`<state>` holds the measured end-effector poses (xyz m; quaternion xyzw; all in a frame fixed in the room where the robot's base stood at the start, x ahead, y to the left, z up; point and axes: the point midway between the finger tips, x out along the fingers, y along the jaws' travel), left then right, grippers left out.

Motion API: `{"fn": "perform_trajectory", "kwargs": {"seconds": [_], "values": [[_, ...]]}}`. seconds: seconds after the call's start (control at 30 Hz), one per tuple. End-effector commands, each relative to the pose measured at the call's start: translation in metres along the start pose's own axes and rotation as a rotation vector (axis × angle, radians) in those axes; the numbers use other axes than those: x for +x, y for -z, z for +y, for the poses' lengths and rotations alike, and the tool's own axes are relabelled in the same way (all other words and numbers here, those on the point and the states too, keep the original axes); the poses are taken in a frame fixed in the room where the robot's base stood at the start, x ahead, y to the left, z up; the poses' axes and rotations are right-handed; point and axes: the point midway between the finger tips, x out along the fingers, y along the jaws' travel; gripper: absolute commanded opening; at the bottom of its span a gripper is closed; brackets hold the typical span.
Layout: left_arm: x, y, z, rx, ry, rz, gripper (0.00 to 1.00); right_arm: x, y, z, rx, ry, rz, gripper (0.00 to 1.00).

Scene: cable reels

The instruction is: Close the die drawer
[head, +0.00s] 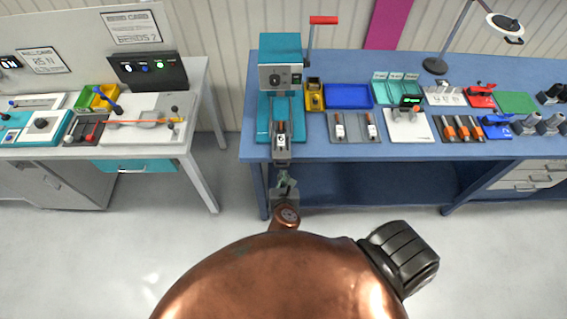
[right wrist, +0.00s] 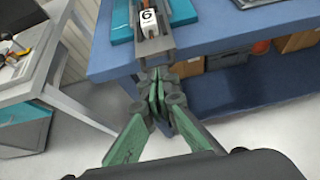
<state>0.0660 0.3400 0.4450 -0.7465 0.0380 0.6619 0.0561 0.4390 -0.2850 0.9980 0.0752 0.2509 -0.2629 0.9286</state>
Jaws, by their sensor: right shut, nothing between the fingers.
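The die drawer (head: 282,157) is a narrow grey tray that sticks out of the teal press (head: 279,77) over the front edge of the blue bench. A die (head: 281,139) with a white label lies in it. In the right wrist view the drawer (right wrist: 154,56) shows at the top, and the die's label (right wrist: 148,17) reads 6. My right gripper (head: 285,179) is shut and empty, right at the drawer's front end. Its fingertips (right wrist: 156,76) look very close to the drawer front; I cannot tell whether they touch. My left gripper is not in view.
The blue bench (head: 390,151) carries a blue tray (head: 348,96), a grey rack (head: 355,136) with labelled dies, and several tools on the right. A white table (head: 189,140) stands to the left. The floor between them is clear.

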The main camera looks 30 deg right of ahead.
Motion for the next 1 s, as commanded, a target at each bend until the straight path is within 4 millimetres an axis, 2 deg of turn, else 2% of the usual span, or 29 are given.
{"fn": "perform_trajectory", "kwargs": {"seconds": [0.13,0.3,0.6,0.8,1.0], "values": [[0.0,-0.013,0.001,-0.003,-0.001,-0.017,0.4,0.009,-0.005,-0.001,-0.015,0.004,-0.008,0.0],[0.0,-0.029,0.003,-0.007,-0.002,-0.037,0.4,0.039,-0.004,-0.001,-0.013,0.003,-0.009,0.0],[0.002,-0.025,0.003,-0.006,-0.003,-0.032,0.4,0.085,-0.004,-0.001,-0.011,0.002,-0.006,0.0],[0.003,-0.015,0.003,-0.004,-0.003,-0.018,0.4,0.096,-0.004,0.0,-0.01,0.0,-0.006,0.0],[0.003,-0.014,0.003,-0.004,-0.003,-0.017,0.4,0.097,-0.004,-0.001,-0.009,0.0,-0.006,0.0]]}}
